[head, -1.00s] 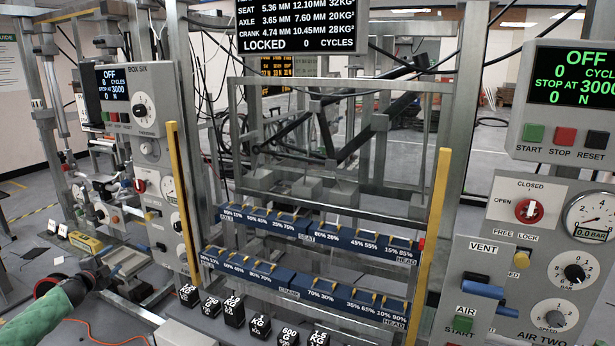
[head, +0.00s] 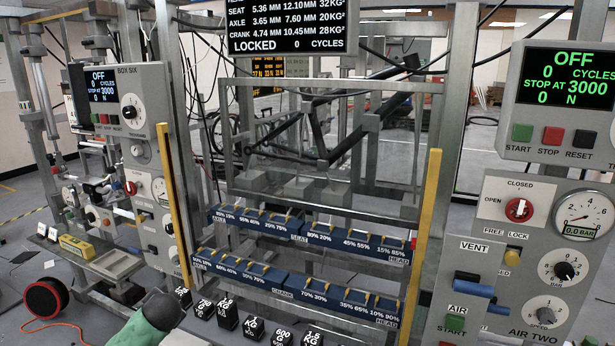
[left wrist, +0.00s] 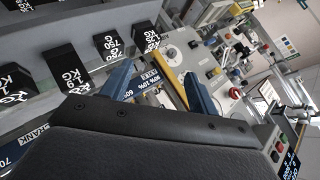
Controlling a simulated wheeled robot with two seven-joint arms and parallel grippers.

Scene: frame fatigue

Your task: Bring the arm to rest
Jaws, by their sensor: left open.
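My left arm (head: 158,322), a green sleeve with a dark wrist end, comes in at the bottom left of the head view, in front of the row of weights. Its fingers cannot be made out there. In the left wrist view my left gripper (left wrist: 157,88) shows two blue fingers spread apart with nothing held between them. Part of a blue labelled rail and a yellow post show beyond the gap. My right gripper is in neither view.
Black labelled weights (head: 228,314) stand in a row below two blue rails (head: 310,232). A yellow post (head: 174,205) rises near my left arm. Control panels flank the frame rig, including the right panel (head: 480,210). A dark reel with a red rim (head: 42,300) lies on the floor at left.

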